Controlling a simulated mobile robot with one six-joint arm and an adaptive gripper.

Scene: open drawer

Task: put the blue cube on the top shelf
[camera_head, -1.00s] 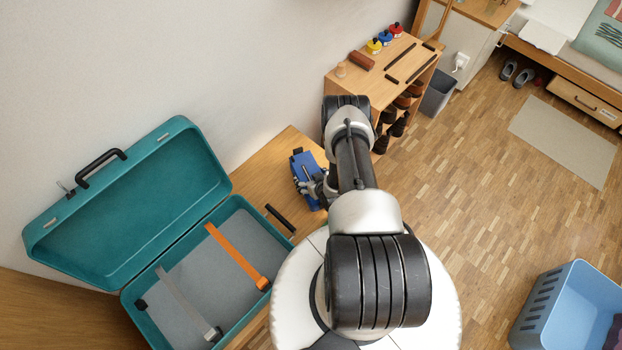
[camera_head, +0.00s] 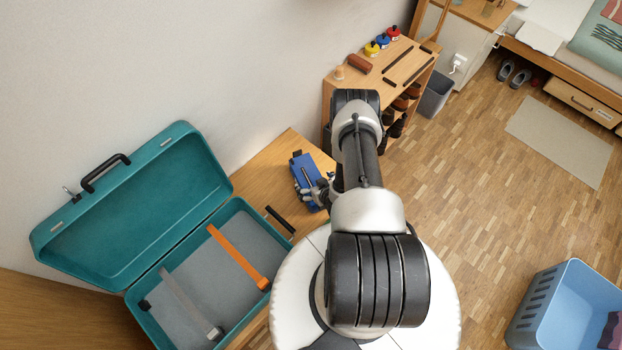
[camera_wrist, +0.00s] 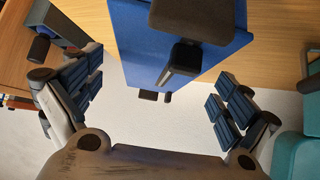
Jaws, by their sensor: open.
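A blue block-like object (camera_head: 306,172) with black fittings rests on the wooden tabletop beside the open case. In the wrist view its broad blue face (camera_wrist: 140,42) shows a black knob and a black handle-like part. I see no plain blue cube; I cannot tell whether this object is it. My gripper (camera_wrist: 156,95) is open, with its dark padded fingers apart on either side of the lower part of the blue object. From the head camera my gripper (camera_head: 314,190) is close to that object, partly hidden by my arm. A wooden shelf unit (camera_head: 385,88) stands behind; its top is visible.
The open teal case (camera_head: 130,200) lies left. A grey bin (camera_head: 436,94) stands right of the shelf; a blue basket (camera_head: 560,305) is lower right.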

